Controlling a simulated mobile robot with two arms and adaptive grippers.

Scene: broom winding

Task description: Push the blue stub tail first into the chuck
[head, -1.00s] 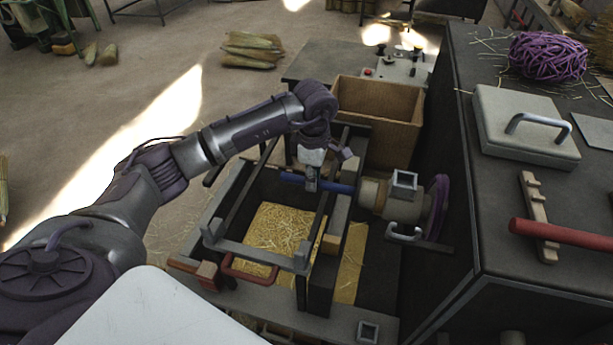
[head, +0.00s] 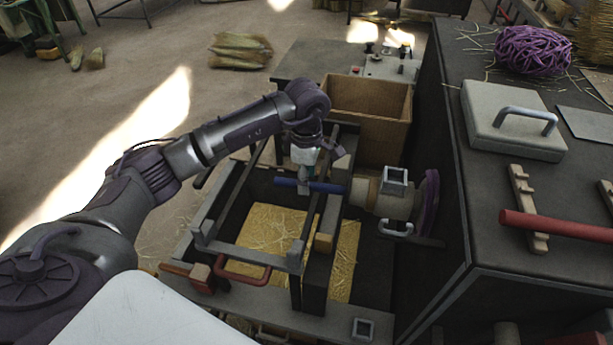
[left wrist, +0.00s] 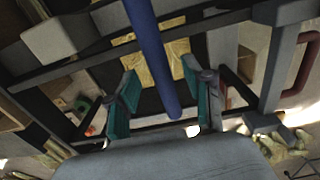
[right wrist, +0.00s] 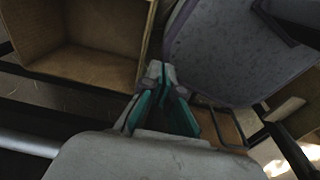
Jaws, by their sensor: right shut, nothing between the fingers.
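An open cardboard box (head: 367,112) stands behind the chuck. The dark bench (head: 480,210) on the right carries a lidded case, a red-handled bar (head: 560,228) and purple twine (head: 534,50). A red handle (head: 243,274) is on the frame's front, with straw below.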

